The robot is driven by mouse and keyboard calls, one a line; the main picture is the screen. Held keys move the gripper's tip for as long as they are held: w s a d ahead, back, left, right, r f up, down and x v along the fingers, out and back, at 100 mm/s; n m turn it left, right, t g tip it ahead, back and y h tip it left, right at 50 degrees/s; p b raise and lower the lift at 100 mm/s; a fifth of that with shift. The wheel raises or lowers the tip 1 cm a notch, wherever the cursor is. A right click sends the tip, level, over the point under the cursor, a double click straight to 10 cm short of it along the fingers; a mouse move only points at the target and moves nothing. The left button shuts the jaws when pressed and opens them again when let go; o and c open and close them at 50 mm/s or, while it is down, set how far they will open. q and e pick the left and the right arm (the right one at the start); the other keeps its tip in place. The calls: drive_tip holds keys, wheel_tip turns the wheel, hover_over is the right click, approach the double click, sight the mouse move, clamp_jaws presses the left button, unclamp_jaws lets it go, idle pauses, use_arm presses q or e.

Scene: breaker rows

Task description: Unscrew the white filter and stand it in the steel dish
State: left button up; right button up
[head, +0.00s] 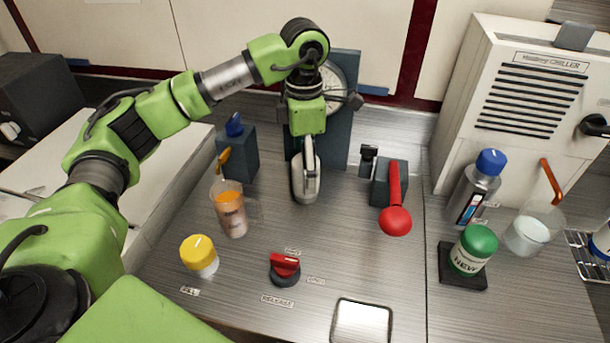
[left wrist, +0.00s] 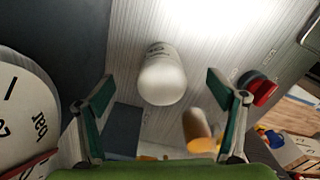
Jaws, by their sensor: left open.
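The white filter (left wrist: 162,78) is a pale cylinder with small print, seen between the spread fingers of my left gripper (left wrist: 160,84) in the left wrist view; gaps show on both sides. In the head view my left gripper (head: 307,180) points down in front of the gauge panel, and a whitish rounded shape shows at its fingers, mostly covered. I cannot tell there how the filter is attached. The steel dish (head: 362,322) is a shallow square tray, empty, at the front of the bench. My right gripper is not in view.
A red knob (head: 285,268), a yellow-capped jar (head: 199,255) and an orange-filled cup (head: 230,212) stand left of the dish. A red-handled lever (head: 396,215) sticks out behind it. A green-capped jar (head: 472,250) and a blue-capped bottle (head: 474,188) stand right. The bench between knob and lever is clear.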

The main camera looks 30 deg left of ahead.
use_arm(q)
drive_tip(key=m, duration=0.4)
drive_tip(key=shift+d+f+b, duration=0.1)
drive_tip(key=shift+f+b, duration=0.05)
drive_tip(key=shift+b, duration=0.2)
drive_tip(key=m, duration=0.5)
drive_tip(key=shift+b, duration=0.3)
